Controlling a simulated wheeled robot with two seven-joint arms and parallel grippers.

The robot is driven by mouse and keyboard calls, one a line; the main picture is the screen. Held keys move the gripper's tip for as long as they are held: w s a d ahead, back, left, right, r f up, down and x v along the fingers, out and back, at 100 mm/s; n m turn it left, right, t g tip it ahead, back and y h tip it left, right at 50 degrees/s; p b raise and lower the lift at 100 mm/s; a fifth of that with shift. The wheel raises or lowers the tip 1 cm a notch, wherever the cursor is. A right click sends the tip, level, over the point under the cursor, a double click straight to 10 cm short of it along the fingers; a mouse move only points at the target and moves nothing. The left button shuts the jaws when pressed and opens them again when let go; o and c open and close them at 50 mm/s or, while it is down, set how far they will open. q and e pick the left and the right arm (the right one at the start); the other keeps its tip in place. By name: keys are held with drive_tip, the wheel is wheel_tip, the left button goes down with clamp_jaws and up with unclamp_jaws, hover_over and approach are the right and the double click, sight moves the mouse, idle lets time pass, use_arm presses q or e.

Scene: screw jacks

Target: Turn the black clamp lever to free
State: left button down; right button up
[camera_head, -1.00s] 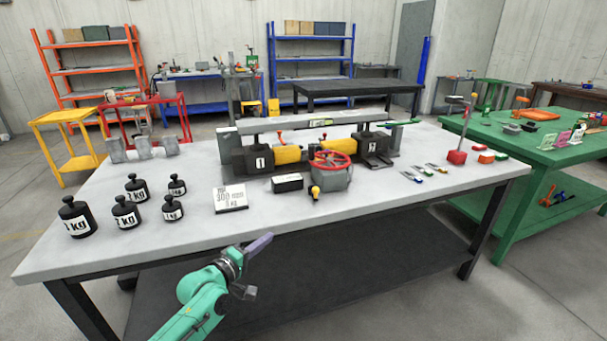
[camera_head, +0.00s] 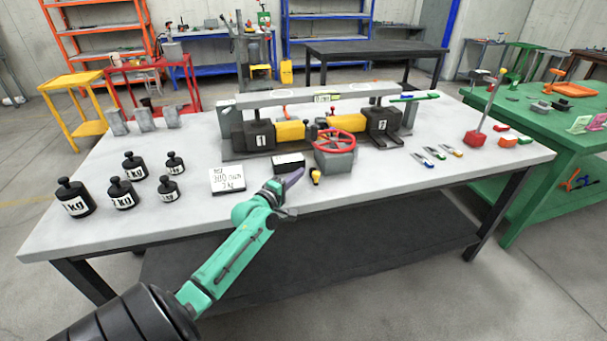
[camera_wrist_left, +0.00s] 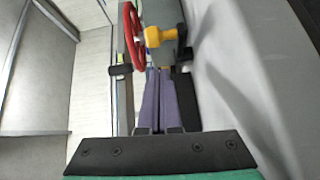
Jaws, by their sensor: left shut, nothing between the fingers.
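The screw-jack rig stands on the grey table, with a red handwheel (camera_head: 333,141) on a grey block (camera_head: 334,162). The wheel also shows in the left wrist view (camera_wrist_left: 134,38). A small yellow handle (camera_head: 316,175) sits at the block's front, and near the fingertips in the wrist view (camera_wrist_left: 155,37). A small black part (camera_wrist_left: 120,70) shows left of the fingertips there; I cannot tell whether it is the clamp lever. My left gripper (camera_head: 299,172) is shut and empty, its purple fingers in front of the black box (camera_head: 289,162). My right gripper is out of view.
Several black weights (camera_head: 122,194) stand at the table's left. A white sign (camera_head: 227,180) lies left of my gripper. Small coloured tools (camera_head: 436,152) and a red-based stand (camera_head: 475,138) are to the right. The table's front right (camera_head: 400,180) is clear.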

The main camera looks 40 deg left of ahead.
sight(314, 174)
use_arm(q)
drive_tip(key=shift+w+d+r, duration=0.1)
drive_tip(key=shift+d+r, duration=0.1)
drive_tip(key=shift+d, duration=0.3)
drive_tip(key=shift+d+r, duration=0.2)
drive_tip(key=shift+d, duration=0.25)
drive_tip(key=shift+w+d+f, duration=0.1)
drive_tip(key=shift+w+f, duration=0.05)
drive_tip(key=shift+f, duration=0.1)
drive_tip(key=shift+w+d+r+p, duration=0.15)
drive_tip(key=shift+d+p, duration=0.25)
drive_tip(key=shift+p, duration=0.15)
drive_tip(key=shift+w+d+r+p, duration=0.1)
drive_tip(key=shift+w+d+p, duration=0.05)
drive_tip(key=shift+d+p, duration=0.3)
drive_tip(key=shift+w+d+f, duration=0.1)
drive_tip(key=shift+f, duration=0.15)
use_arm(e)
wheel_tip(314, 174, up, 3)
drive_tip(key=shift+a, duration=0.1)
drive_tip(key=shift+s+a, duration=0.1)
